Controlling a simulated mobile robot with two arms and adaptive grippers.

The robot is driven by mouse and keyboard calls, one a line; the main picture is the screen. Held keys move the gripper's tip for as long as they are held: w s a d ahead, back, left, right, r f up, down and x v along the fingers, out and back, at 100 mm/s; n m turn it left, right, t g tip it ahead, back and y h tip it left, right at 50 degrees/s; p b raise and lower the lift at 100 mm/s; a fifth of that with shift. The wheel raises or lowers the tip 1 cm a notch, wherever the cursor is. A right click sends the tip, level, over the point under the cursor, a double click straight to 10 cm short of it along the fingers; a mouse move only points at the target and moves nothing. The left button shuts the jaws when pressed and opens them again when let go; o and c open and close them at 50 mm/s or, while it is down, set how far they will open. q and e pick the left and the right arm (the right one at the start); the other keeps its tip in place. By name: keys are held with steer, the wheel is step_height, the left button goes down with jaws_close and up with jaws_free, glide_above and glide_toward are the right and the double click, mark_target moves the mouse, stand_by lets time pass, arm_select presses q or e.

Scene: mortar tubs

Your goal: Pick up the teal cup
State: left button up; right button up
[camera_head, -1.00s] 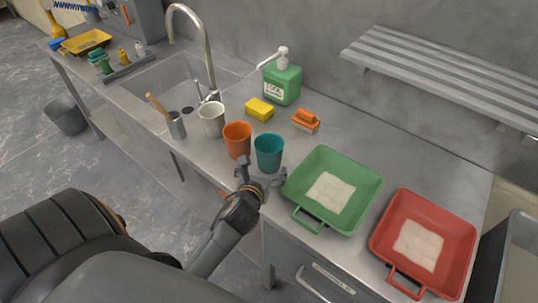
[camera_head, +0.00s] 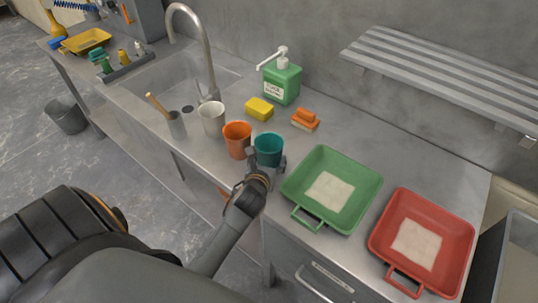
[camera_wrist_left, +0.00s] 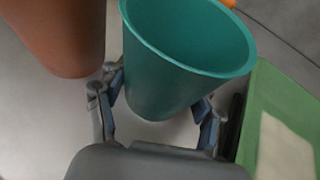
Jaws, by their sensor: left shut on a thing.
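The teal cup (camera_head: 268,147) stands upright on the steel counter, between the orange cup and the green tub. In the left wrist view the teal cup (camera_wrist_left: 178,75) sits between the fingers of my left gripper (camera_wrist_left: 160,105), one finger on each side. My left gripper (camera_head: 266,168) is shut on the cup from its front side in the head view. The arm partly hides the cup's lower part there. My right gripper is not in view.
The orange cup (camera_head: 237,138) stands close on the left, also seen in the left wrist view (camera_wrist_left: 65,35). A white cup (camera_head: 211,119) is beyond it. The green tub (camera_head: 350,161) is close on the right, then a red tub (camera_head: 452,213). A yellow sponge (camera_head: 259,108) and soap bottle (camera_head: 283,83) stand behind.

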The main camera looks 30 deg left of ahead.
arm_select(q)
steer(key=shift+r, duration=0.1)
stand_by(0.3)
steer(key=shift+r, duration=0.7)
steer(key=s+d+r, duration=0.4)
steer(key=s+r, duration=0.7)
steer(key=s, duration=0.2)
steer(key=shift+s+r+b, duration=0.15)
steer(key=shift+r+b, duration=0.05)
steer(key=shift+b, duration=0.1)
steer(key=shift+d, duration=0.1)
stand_by(1.2)
